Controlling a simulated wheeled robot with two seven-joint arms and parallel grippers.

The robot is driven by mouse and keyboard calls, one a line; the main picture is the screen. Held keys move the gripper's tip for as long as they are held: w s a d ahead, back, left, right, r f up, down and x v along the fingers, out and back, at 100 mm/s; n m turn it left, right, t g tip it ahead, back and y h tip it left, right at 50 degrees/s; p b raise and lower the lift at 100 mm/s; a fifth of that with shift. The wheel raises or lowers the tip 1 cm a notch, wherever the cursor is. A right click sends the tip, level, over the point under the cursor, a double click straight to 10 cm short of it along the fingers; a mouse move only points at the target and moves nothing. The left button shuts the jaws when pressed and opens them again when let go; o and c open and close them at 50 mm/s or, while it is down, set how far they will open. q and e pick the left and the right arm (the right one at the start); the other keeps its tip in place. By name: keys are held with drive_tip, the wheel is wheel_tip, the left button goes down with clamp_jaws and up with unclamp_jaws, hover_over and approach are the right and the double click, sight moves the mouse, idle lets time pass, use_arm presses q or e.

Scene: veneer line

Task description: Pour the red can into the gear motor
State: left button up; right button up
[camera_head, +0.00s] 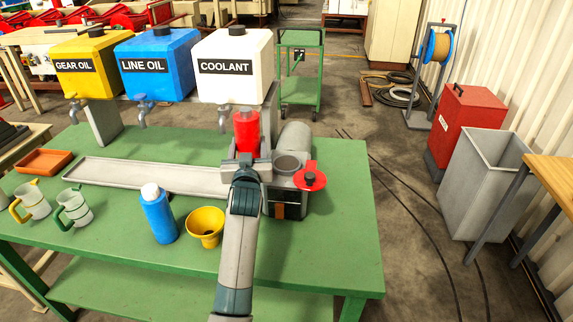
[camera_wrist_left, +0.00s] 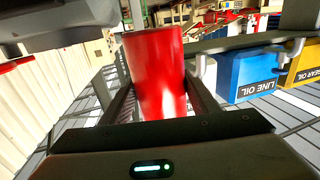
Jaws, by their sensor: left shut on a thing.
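The red can (camera_head: 246,130) is in my left gripper (camera_head: 246,160), whose fingers close on its two sides. In the head view the can looks about upright, below the COOLANT tank's tap. The left wrist view shows the red can (camera_wrist_left: 155,70) between the fingers. The grey gear motor (camera_head: 291,200) is on the green table just right of my gripper. My right gripper is out of view.
Yellow GEAR OIL (camera_head: 92,62), blue LINE OIL (camera_head: 157,62) and white COOLANT (camera_head: 233,68) tanks stand behind. A long grey tray (camera_head: 140,173), blue bottle (camera_head: 158,215), yellow funnel (camera_head: 206,224) and two mugs (camera_head: 74,208) lie left. The table's right part is clear.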

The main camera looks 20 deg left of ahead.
sight(247, 134)
use_arm(q)
drive_tip(key=shift+r, duration=0.15)
wheel_tip(247, 134, up, 6)
drive_tip(key=p, duration=0.5)
drive_tip(key=shift+p, duration=0.35)
drive_tip(key=shift+s, duration=0.1)
drive_tip(key=shift+s+d+f, duration=0.15)
drive_tip(key=shift+d+f, duration=0.05)
drive_tip(key=shift+f, duration=0.1)
drive_tip(key=s+d+f+m+h+b, duration=0.2)
drive_tip(key=s+d+f+h+b, duration=0.1)
drive_tip(key=s+d, duration=0.5)
drive_tip(key=s+d+f+m+t+h+b, duration=0.1)
drive_tip(key=s+d+f+h+b, duration=0.3)
drive_tip(key=s+d, duration=0.4)
drive_tip(key=s+m, duration=0.1)
drive_tip(key=s, duration=0.2)
drive_tip(key=shift+s+d+f+m+t+b, duration=0.25)
drive_tip(key=shift+d+f+m+t+b, duration=0.05)
drive_tip(key=shift+d+f+m, duration=0.1)
